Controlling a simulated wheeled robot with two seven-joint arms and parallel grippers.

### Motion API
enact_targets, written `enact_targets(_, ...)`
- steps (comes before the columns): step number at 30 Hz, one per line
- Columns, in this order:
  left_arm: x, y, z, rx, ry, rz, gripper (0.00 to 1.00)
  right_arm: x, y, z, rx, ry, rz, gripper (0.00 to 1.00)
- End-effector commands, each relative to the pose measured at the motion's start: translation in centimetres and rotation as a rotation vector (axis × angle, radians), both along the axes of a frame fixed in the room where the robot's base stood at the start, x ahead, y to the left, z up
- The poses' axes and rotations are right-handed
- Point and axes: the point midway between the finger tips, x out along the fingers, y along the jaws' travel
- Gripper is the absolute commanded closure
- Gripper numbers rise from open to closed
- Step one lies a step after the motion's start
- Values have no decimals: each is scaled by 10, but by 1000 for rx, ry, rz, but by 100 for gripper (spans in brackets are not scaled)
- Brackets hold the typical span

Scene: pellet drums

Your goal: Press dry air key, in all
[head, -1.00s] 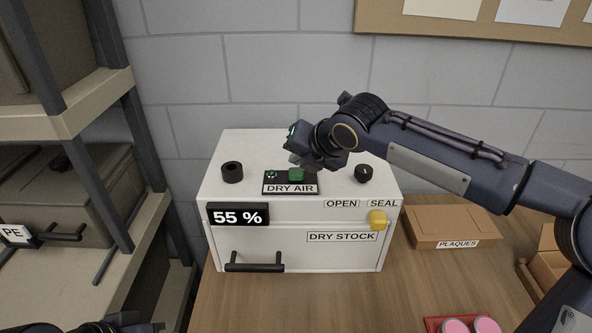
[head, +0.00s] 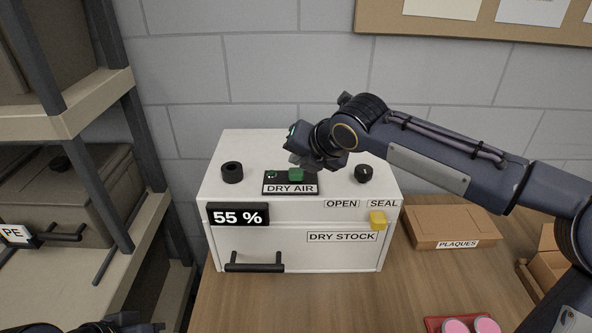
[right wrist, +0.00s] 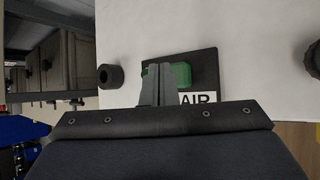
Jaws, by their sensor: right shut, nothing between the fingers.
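The white dry stock box (head: 300,215) stands on the wooden table. The green dry air key (head: 296,175) sits on a black plate on its top, above the label DRY AIR. My right gripper (head: 300,162) is shut and empty, pointing down at the key. In the right wrist view the shut fingertips (right wrist: 156,86) overlap the left part of the green key (right wrist: 181,74); I cannot tell whether they touch it. A small green indicator (head: 271,174) is left of the key. The display (head: 239,215) reads 55 %. A part of my left arm shows at the bottom left; its fingers cannot be made out.
A yellow lever (head: 378,220) sits under SEAL on the box front. Black knobs (head: 232,172) flank the plate. A plaques carton (head: 450,225) and a red tray (head: 432,324) with pink discs are on the right. Shelving (head: 90,100) stands on the left.

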Motion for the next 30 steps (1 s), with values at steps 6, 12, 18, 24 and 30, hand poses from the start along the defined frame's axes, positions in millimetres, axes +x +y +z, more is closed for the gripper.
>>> enact_targets(6, 0, 0, 0, 0, 0, 0, 100, 0, 0, 0, 0, 0, 0, 100)
enact_targets(12, 0, 0, -1, 0, 0, 0, 100, 0, 0, -2, 0, 0, 0, 100)
enact_targets(18, 0, 0, -4, 0, 0, 0, 100, 0, 0, -8, 0, 0, 0, 100)
enact_targets(24, 0, 0, -3, 0, 0, 0, 100, 0, 0, -8, 0, 0, 0, 100)
enact_targets(30, 0, 0, -4, 0, 0, 0, 100, 0, 0, -9, 0, 0, 0, 100)
